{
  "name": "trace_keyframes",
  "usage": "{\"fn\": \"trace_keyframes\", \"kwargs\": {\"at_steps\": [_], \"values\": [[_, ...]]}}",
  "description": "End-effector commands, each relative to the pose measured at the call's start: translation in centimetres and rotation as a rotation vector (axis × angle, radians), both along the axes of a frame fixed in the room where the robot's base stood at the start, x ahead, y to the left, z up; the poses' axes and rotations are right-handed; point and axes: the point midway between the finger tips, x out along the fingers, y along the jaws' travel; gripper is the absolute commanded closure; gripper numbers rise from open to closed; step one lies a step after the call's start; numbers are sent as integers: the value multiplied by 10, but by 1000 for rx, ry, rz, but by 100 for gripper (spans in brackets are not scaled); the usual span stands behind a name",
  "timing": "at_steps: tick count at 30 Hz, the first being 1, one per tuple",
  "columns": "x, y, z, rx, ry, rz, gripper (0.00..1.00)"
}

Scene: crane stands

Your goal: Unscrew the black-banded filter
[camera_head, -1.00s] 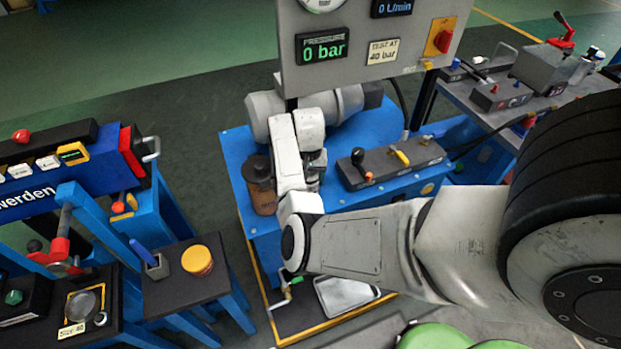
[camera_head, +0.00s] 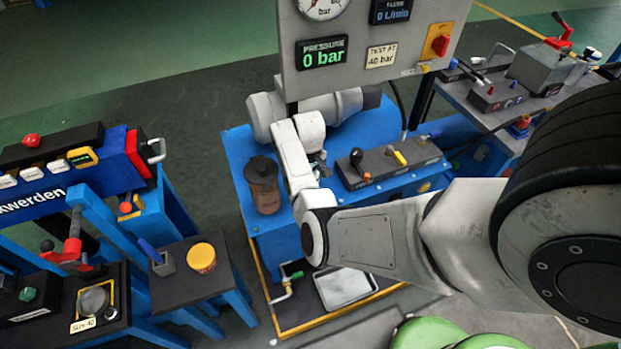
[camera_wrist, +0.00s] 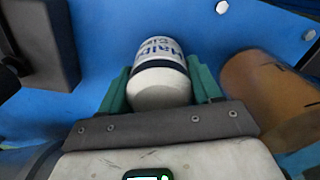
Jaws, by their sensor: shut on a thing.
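In the wrist view a white cylindrical filter (camera_wrist: 160,88) with printed lettering and a dark band lies between the two green fingers of my gripper (camera_wrist: 160,72). The gripper is shut on it, one finger on each side. The filter's far end points at the blue bench top; how it is joined there is hidden. In the head view my arm covers most of the filter and the gripper.
A brown canister (camera_head: 262,184) with a dark lid stands left of my wrist on the blue bench (camera_head: 236,150), close to the gripper in the wrist view (camera_wrist: 262,90). A valve block (camera_head: 388,160) stands right. The display panel (camera_head: 372,45) reads 0 bar.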

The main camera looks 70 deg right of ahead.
Motion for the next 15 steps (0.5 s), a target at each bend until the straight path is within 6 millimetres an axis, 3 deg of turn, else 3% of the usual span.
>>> {"fn": "trace_keyframes", "kwargs": {"at_steps": [9,15], "values": [[1,-1,2,-2,-2,19,71],[0,-1,4,-1,-1,240,71]]}}
